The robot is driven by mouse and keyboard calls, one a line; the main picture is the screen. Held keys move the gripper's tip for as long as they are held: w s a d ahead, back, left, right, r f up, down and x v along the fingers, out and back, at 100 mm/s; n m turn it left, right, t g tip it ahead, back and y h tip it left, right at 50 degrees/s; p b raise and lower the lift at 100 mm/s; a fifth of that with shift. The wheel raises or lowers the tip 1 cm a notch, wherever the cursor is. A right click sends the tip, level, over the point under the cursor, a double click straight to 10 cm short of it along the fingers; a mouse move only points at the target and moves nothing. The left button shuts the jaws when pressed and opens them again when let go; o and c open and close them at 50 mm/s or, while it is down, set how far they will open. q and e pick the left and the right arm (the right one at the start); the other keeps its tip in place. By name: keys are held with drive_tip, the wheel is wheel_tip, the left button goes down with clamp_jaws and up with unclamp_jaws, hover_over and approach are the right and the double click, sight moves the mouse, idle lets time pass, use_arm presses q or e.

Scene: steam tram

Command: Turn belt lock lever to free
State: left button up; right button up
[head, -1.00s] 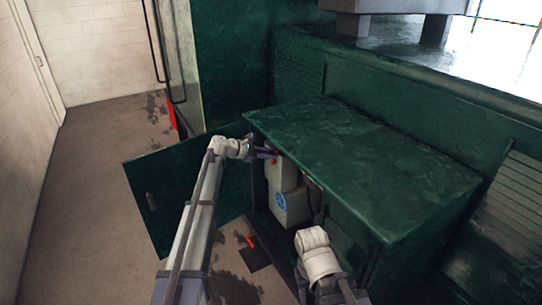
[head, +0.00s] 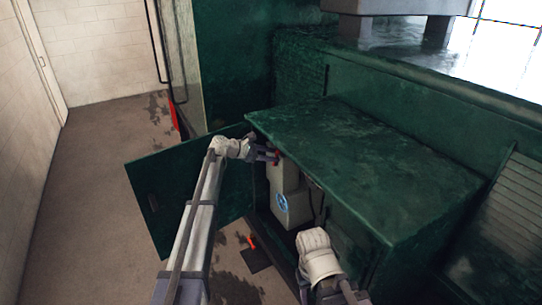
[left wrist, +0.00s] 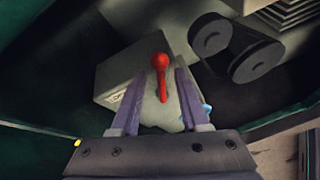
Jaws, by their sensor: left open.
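The red lever (left wrist: 162,78) with a round knob shows in the left wrist view, on a pale grey box (left wrist: 128,75) inside the green cabinet. In the head view the lever's red (head: 276,155) shows at the top of the box. My left gripper (left wrist: 163,85) is open, with one finger on each side of the lever and gaps between. It also shows in the head view (head: 268,154) at the cabinet opening. Two dark pulleys with a belt (left wrist: 235,48) sit to the right in the left wrist view. My right gripper (head: 335,295) is partly seen at the bottom; its fingertips are unclear.
The cabinet's green door (head: 155,195) stands open to the left. The green cabinet top (head: 360,160) overhangs the opening. A second pale box with a blue emblem (head: 282,203) sits lower inside. A small red item (head: 251,242) is on the floor below.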

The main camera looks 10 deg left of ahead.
use_arm(q)
drive_tip(key=shift+r, duration=0.1)
drive_tip(key=p+v, duration=0.3)
drive_tip(key=v, duration=0.4)
drive_tip(key=shift+s+a, duration=0.25)
drive_tip(key=s+d+f+m+g+y+b, duration=0.3)
drive_tip(key=s+d+f+m+b, duration=0.35)
drive_tip(key=s+f, duration=0.5)
drive_tip(key=s+d+f+m+g+y+b, duration=0.25)
drive_tip(key=s+d+f+m+b, duration=0.45)
drive_tip(key=s+f, duration=0.5)
drive_tip(key=s+a+f+m+g+y+b, duration=0.1)
drive_tip(key=s+f+m+y+b, duration=0.2)
drive_tip(key=s, duration=0.7)
drive_tip(key=s+a+f+m+y+b, duration=0.1)
drive_tip(key=s+f+m+y+b, duration=0.3)
drive_tip(key=s+f+m+b, duration=0.3)
drive_tip(key=s+f, duration=0.2)
drive_tip(key=s, duration=0.2)
drive_tip(key=shift+s+f+m+g, duration=0.25)
drive_tip(key=shift+f+m+g, duration=0.1)
drive_tip(key=shift+f, duration=0.05)
